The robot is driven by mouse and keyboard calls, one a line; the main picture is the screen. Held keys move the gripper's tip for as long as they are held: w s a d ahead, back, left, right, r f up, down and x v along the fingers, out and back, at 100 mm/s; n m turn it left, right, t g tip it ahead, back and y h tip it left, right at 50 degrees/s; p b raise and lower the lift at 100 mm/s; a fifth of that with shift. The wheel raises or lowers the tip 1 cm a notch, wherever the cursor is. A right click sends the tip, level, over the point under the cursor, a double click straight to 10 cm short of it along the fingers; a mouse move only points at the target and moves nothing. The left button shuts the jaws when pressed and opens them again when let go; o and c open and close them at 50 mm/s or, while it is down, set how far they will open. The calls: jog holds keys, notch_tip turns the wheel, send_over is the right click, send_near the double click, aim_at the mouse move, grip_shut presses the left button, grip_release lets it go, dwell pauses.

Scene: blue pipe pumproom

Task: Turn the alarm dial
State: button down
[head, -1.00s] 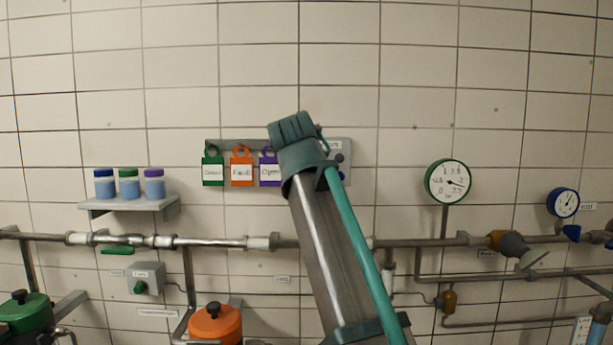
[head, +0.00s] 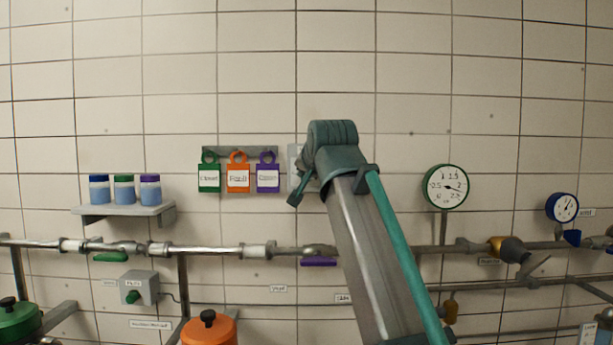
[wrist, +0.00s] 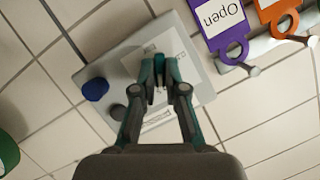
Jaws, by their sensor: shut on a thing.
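A grey panel (wrist: 120,65) is on the tiled wall, with a pale label plate, a blue knob (wrist: 95,90) and a dark knob (wrist: 118,112). My gripper (wrist: 160,68) is at the panel in the wrist view, its fingers closed together over the label plate. It is shut on a small dark part there, which I take to be the alarm dial; the fingers hide most of it, so its pointer and setting cannot be read. In the head view my arm covers most of the panel (head: 293,160) and hides the gripper.
Green, orange and purple tags (head: 268,180) hang left of the panel; the purple "Open" tag (wrist: 224,22) is close by in the wrist view. A shelf (head: 125,211) with three jars stands further left. Pipes (head: 210,250) run below; gauges (head: 446,187) are at right.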

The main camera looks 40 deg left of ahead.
dwell(0.3)
jog(key=c, duration=1.2)
grip_release()
jog(key=shift+d, duration=0.1)
jog(key=v, duration=0.7)
jog(key=shift+s+d, duration=0.1)
jog(key=shift+s, duration=0.05)
